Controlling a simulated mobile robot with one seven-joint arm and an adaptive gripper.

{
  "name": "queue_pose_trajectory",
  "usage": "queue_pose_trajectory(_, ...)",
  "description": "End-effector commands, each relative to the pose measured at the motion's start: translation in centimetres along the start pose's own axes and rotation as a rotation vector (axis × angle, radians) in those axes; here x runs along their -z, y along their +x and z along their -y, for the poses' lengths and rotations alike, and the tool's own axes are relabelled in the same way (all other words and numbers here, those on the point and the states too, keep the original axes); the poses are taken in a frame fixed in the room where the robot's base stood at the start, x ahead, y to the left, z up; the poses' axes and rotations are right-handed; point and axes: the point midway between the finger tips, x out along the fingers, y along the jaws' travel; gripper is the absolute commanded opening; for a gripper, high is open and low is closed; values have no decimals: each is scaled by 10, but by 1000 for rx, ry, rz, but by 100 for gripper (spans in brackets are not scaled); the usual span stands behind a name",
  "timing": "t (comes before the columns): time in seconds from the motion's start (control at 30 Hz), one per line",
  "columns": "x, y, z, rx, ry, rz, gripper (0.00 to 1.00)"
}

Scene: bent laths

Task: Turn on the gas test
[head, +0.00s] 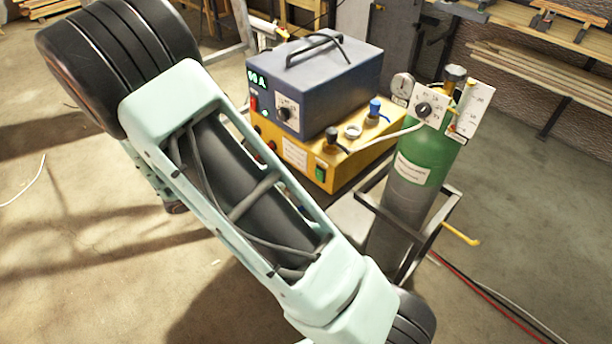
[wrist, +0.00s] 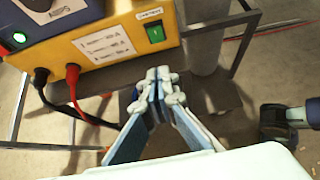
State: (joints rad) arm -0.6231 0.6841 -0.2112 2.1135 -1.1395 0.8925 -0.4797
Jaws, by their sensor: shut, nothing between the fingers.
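A green rocker switch (wrist: 155,34) sits on the front of the yellow box at its right end, with a small white label (wrist: 149,15) above it, too small to read surely. The switch also shows in the head view (head: 320,173); I cannot tell which way it is set. My gripper (wrist: 158,77) is shut and empty in the wrist view. Its fingertips appear below the switch in the picture, apart from it. The gripper is out of sight in the head view, where my arm fills the left and middle.
A blue-grey power unit (head: 328,80) stands on the yellow box (head: 375,140). Black and red cables (wrist: 73,90) plug into the box's front. A green-topped gas cylinder (head: 425,160) stands right of it in a dark metal frame (head: 425,238). Hoses lie on the floor at right.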

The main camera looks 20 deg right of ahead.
Motion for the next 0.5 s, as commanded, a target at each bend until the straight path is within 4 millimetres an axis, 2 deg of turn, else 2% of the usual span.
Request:
queue_pose_trajectory(0.17, 0, 16, 1, 2, 0, 1, 0)
queue_pose_trajectory(0.5, 0, 87, 2, 5, 0, 2, 0)
